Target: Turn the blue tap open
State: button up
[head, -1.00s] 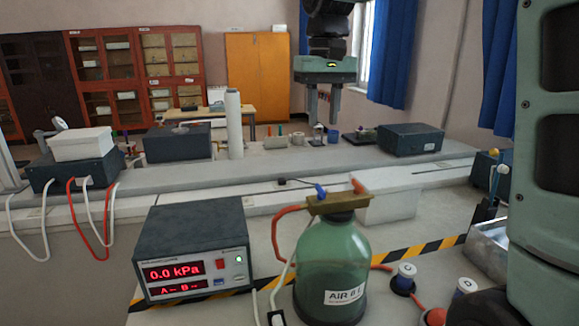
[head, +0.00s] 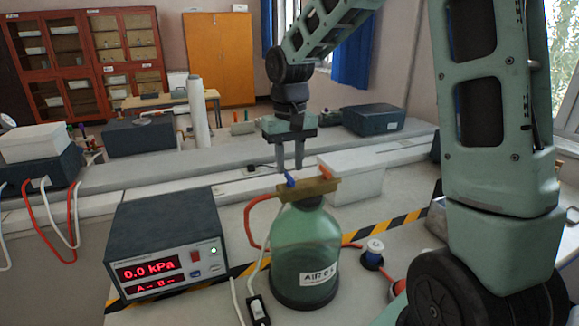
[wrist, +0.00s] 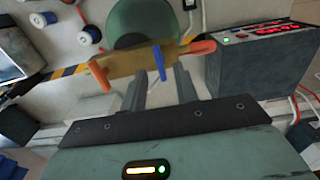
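The blue tap (head: 290,180) sits on a brass block (head: 314,187) on top of a green glass bottle (head: 304,250) labelled AIR. In the wrist view the blue tap (wrist: 159,62) stands out from the brass block (wrist: 135,62), with an orange tap (wrist: 99,75) to its left. My gripper (head: 289,165) is open, its two fingers pointing down just above the blue tap in the head view. In the wrist view my gripper (wrist: 158,82) has its fingertips apart, and the blue tap shows between and beyond them. I cannot tell whether a finger touches it.
A pressure box (head: 170,250) reading 0.0 kPa stands left of the bottle. A white box (head: 345,180) is behind it to the right. An orange tube (head: 250,222) and cables lie around the bottle. Blue-topped reels (head: 374,250) stand to its right.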

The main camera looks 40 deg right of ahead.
aim_at(290, 181)
jog(key=shift+f, duration=1.25)
grip_shut()
